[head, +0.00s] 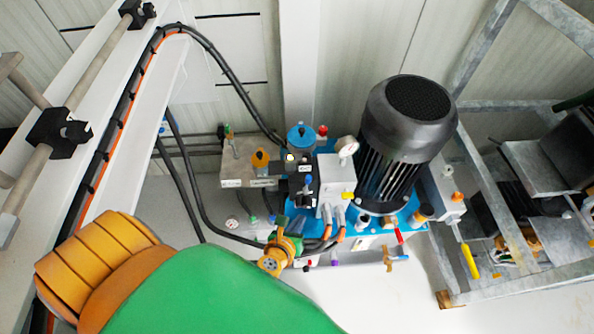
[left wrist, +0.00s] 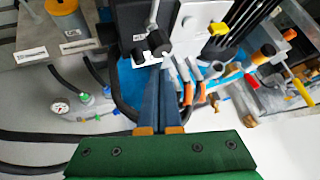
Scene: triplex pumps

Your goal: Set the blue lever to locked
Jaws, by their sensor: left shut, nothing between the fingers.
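A small blue handle (head: 308,181), which looks like the blue lever, stands on a dark valve block (head: 303,199) at the front of the pump unit. Its setting is too small to read. My left gripper (head: 298,226) reaches in from below, just under that block, with its fingers partly hidden by pipes and its own body. In the left wrist view its two long blue-grey fingers (left wrist: 168,72) are shut and empty. Their tips lie close below a black cylinder with a grey end (left wrist: 158,43); contact cannot be told. No blue lever is clear there. My right gripper is out of view.
A large black motor (head: 403,130) stands right of the block, beside a white box (head: 337,180). Hoses with orange ends (head: 340,218) run close to my fingers. A grey metal frame (head: 500,290) is at the right. Open pale floor lies in front.

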